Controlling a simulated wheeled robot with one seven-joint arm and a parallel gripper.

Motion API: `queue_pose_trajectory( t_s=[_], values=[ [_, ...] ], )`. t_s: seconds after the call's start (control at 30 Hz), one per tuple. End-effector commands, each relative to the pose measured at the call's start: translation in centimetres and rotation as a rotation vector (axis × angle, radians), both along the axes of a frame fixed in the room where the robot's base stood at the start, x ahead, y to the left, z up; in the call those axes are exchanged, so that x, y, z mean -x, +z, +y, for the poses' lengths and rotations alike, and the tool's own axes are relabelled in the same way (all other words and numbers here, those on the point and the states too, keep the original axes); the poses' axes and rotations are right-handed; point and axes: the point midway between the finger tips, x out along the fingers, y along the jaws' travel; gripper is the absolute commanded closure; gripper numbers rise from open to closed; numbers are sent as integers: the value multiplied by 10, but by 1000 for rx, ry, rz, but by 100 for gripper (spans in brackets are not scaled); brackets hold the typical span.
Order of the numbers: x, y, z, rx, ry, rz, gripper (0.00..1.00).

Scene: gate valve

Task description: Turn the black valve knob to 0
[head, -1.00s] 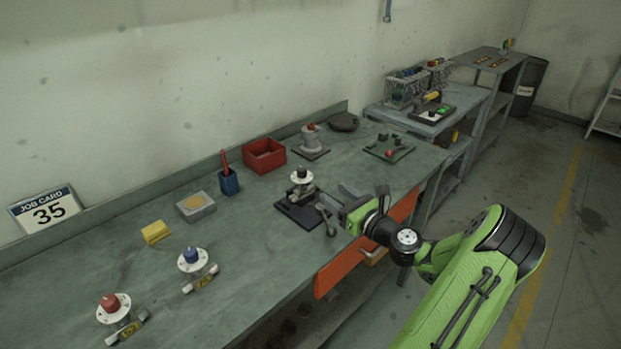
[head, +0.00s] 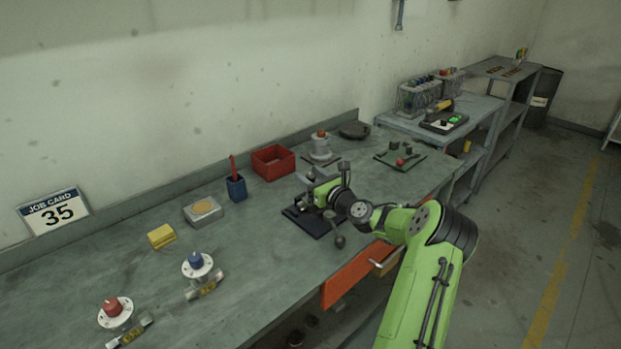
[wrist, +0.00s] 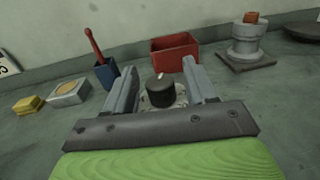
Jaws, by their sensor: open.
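The black valve knob (wrist: 160,91) shows in the wrist view, with a pale mark on its top, above a light dial plate (wrist: 179,99). My gripper (wrist: 157,77) is open, one finger on each side of the knob in that view. I cannot tell whether either finger touches it. In the head view my gripper (head: 322,181) is over the valve's dark base plate (head: 312,222) and hides the knob. The dial's numbers cannot be read.
A blue-knob valve (head: 196,262) and a red-knob valve (head: 115,309) stand at the left of the bench. A red bin (head: 273,163), a blue cup (head: 236,187) and a yellow block (head: 161,236) are behind. An orange drawer (head: 345,277) hangs open at the front edge.

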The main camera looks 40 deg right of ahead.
Motion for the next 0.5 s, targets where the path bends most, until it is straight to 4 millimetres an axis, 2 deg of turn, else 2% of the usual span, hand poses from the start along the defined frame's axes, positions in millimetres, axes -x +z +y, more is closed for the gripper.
queue_pose_trajectory(
  t_s=[0.1,0.13,0.43,0.5],
  values=[
    [0,0,0,0,0,0,44],
    [0,0,0,0,0,0,48],
    [0,0,0,1,0,0,93],
    [0,0,0,1,0,0,96]
  ],
)
